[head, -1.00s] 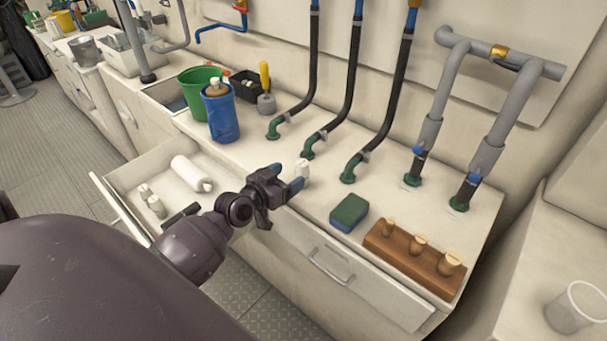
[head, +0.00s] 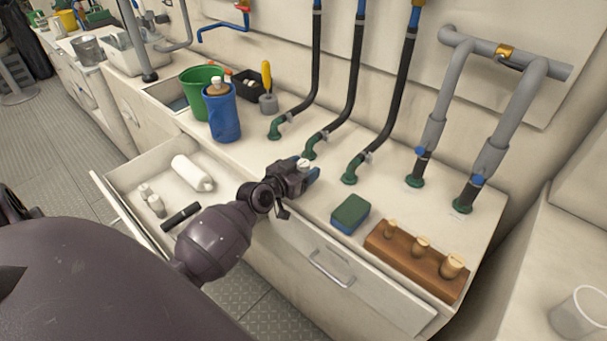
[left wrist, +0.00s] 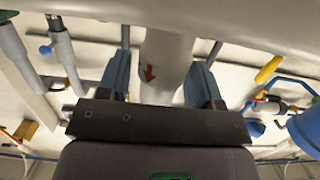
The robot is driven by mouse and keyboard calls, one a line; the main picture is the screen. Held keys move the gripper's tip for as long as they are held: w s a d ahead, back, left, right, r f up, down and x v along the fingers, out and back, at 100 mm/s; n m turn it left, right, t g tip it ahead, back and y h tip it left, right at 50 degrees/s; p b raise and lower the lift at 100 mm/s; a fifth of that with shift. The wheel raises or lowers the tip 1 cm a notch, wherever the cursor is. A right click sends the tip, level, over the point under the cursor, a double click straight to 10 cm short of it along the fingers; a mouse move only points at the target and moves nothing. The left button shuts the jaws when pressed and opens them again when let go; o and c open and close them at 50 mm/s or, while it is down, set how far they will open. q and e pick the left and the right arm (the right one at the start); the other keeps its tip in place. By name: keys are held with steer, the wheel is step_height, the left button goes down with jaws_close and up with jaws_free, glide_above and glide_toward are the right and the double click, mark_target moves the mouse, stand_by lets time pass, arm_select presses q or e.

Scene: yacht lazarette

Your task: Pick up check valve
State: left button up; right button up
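The check valve (head: 303,164) is a small off-white cylinder on the counter; in the head view only its top shows above my left gripper. In the left wrist view the valve (left wrist: 165,72) stands between the two blue fingers and bears a red arrow. My left gripper (head: 308,175) is open, with its fingers on either side of the valve. A narrow gap shows between the left finger and the valve in the wrist view; whether the right finger touches it I cannot tell. The valve's lower part is hidden in the head view. My right gripper is not in view.
Black hoses on green fittings (head: 349,175) rise behind the valve. A green and blue sponge (head: 350,213) and a wooden block with plugs (head: 400,262) lie to the right. A blue container (head: 222,118) stands left. An open drawer (head: 130,216) is below left.

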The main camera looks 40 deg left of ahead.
arm_select(q)
steer(key=c, duration=0.9)
